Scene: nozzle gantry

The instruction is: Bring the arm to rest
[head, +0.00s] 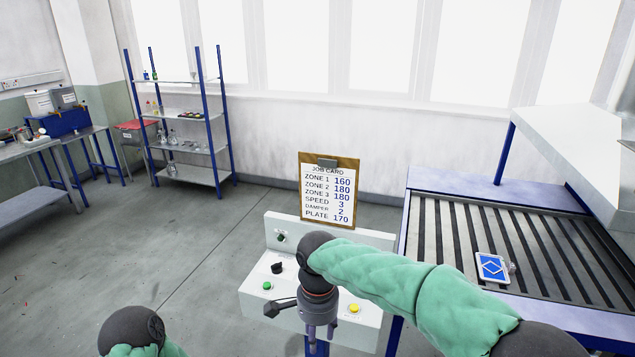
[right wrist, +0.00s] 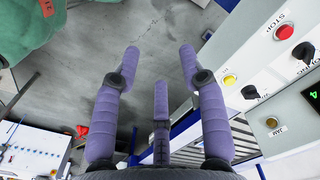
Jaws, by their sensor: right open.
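My right arm reaches in from the lower right in a green sleeve. Its gripper (head: 318,332) points down in front of the white control panel (head: 345,235), covering part of it. In the right wrist view the purple fingers of this gripper (right wrist: 159,65) are spread apart, with nothing between them; grey floor shows beyond. The panel (right wrist: 262,75) is to the right of the fingers there, apart from them. Of my left arm, only a dark joint and a bit of green sleeve show at the bottom left of the head view; its gripper is out of view.
The panel carries a green button (head: 267,286), a yellow button (head: 354,308) and a black knob (head: 277,268); a red stop button (right wrist: 285,32) shows at the wrist. A job card (head: 328,192) stands behind. A slatted conveyor (head: 450,235) is right. Floor at left is clear.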

